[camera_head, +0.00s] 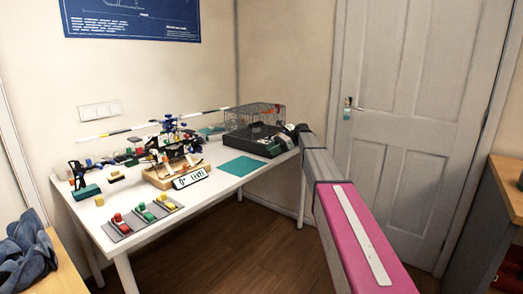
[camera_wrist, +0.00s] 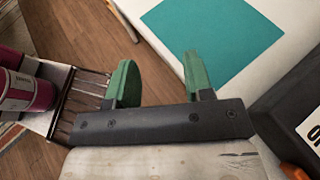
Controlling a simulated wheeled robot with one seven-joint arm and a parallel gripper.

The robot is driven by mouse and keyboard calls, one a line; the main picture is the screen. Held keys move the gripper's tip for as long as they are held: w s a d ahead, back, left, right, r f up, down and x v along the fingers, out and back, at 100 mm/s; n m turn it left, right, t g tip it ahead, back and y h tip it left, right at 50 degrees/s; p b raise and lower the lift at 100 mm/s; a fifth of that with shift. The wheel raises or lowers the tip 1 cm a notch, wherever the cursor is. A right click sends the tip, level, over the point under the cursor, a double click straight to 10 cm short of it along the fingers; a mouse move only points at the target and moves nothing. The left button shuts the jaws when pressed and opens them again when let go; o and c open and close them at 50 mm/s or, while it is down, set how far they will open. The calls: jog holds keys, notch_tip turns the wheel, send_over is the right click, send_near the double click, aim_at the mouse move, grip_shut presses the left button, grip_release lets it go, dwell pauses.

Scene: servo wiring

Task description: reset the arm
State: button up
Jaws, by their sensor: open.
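My gripper shows clearly in the wrist view (camera_wrist: 160,82), with two green fingers spread apart and nothing between them. Brown floor and the table's edge show beyond the fingertips. In the head view my arm reaches from the lower right toward the right end of the white table (camera_head: 228,194). The gripper itself is small there and its fingers cannot be made out. A teal mat (camera_head: 243,167) lies flat on the table near that end; it also shows in the wrist view (camera_wrist: 215,38), beyond the fingers.
A black device (camera_head: 248,140) with a wire cage (camera_head: 262,115) stands at the table's back right, close to my arm's end. Servo parts, a wooden stand with a sign (camera_head: 191,177) and red, green and yellow pieces fill the left. A door (camera_head: 410,110) is behind.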

jog(key=s+d+f+n+t+h, duration=0.1)
jog(key=s+d+f+n+h, duration=0.15)
jog(key=s+f, duration=0.65)
jog(key=s+d+f+n+t+h, duration=0.1)
jog(key=s+f+n+h, duration=0.15)
jog(key=s+f, duration=0.65)
jog(key=s+d+f+n+t+h, duration=0.1)
jog(key=s+d+f+n+h, duration=0.2)
jog(key=s, duration=0.6)
jog(key=s+d+f+n+t+h, duration=0.1)
jog(key=s+d+f+n+h, duration=0.3)
jog(key=s+f, duration=0.6)
jog(key=d+n, duration=0.2)
jog(key=d, duration=0.1)
jog(key=shift+s+f, duration=0.15)
jog(key=shift+s, duration=0.15)
